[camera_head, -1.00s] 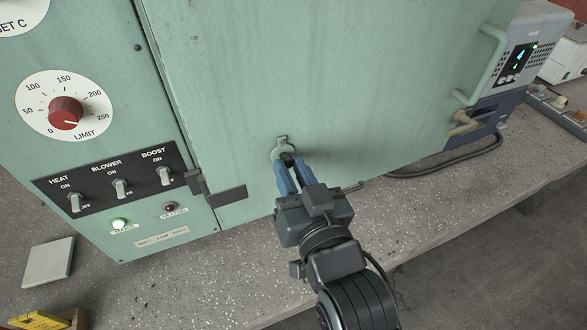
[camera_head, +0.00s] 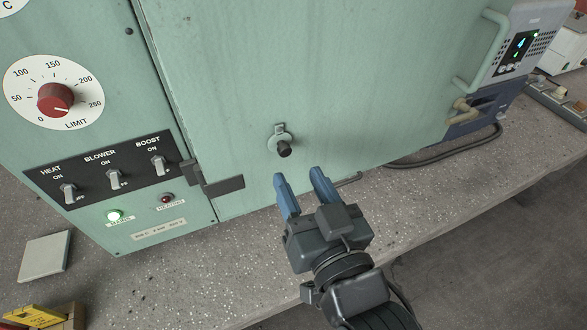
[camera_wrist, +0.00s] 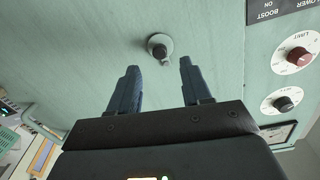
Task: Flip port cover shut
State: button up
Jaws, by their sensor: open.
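The port fitting (camera_head: 278,137) is a small pale round plate low on the green cabinet door, with a tab at its top and a dark round stub or knob (camera_head: 284,149) at its lower part. It also shows in the wrist view (camera_wrist: 160,47) as a pale ring around a dark centre. I cannot tell for certain how far the cover is swung. My gripper (camera_head: 299,176) has blue fingers, open and empty, just below the port and apart from it. In the wrist view my fingertips (camera_wrist: 158,64) sit either side below the port.
The green cabinet (camera_head: 330,70) stands on a speckled concrete bench (camera_head: 400,195). A black latch (camera_head: 218,187) and a switch panel (camera_head: 105,172) lie left of the port. A grey and blue instrument (camera_head: 510,60) with a dark cable is at right.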

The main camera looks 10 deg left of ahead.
jog(key=shift+v, duration=1.4)
